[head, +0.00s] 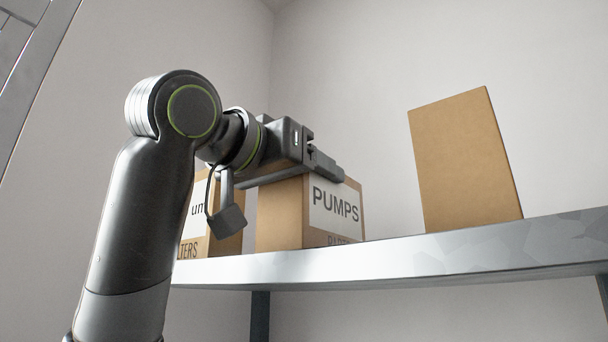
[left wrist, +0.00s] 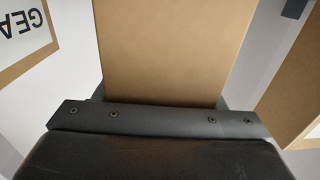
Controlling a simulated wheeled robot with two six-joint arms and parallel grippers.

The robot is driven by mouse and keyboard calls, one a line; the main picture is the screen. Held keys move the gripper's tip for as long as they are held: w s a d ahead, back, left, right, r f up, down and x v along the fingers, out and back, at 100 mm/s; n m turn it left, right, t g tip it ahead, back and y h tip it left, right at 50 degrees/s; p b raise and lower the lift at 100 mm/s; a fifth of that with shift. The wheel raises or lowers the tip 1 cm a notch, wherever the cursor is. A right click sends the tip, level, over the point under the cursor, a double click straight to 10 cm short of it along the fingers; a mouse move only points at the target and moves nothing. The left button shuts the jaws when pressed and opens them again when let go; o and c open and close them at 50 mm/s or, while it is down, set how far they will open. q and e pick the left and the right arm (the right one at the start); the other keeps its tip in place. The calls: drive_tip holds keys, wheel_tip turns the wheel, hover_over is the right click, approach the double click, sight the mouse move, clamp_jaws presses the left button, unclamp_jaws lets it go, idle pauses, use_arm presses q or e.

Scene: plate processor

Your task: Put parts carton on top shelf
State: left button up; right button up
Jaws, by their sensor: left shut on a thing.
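A brown carton (head: 280,218) with a white PUMPS label is at the top shelf (head: 400,258) in the head view, upright, its lower end meeting the shelf's front edge in the picture. I cannot tell whether it rests on the shelf. My left gripper (head: 318,168) is at the carton's top and shut on it. In the left wrist view the held carton's plain cardboard face (left wrist: 170,50) extends up from the dark gripper body, and the fingertips are hidden. My right gripper is not in view.
Another labelled carton (head: 228,220) stands left of the held one, partly behind my arm. A tall plain carton (head: 464,165) stands to the right, with a gap between. The left wrist view shows a carton labelled GEA... (left wrist: 25,40) and cardboard (left wrist: 285,90) at right.

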use_arm(q)
drive_tip(key=shift+s+r, duration=0.1)
drive_tip(key=shift+s, duration=0.15)
drive_tip(key=o, duration=1.2)
drive_tip(key=shift+o, duration=1.2)
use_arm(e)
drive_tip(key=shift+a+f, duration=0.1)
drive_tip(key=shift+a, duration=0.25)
use_arm(q)
drive_tip(key=b+v, duration=0.6)
drive_tip(key=v, duration=0.6)
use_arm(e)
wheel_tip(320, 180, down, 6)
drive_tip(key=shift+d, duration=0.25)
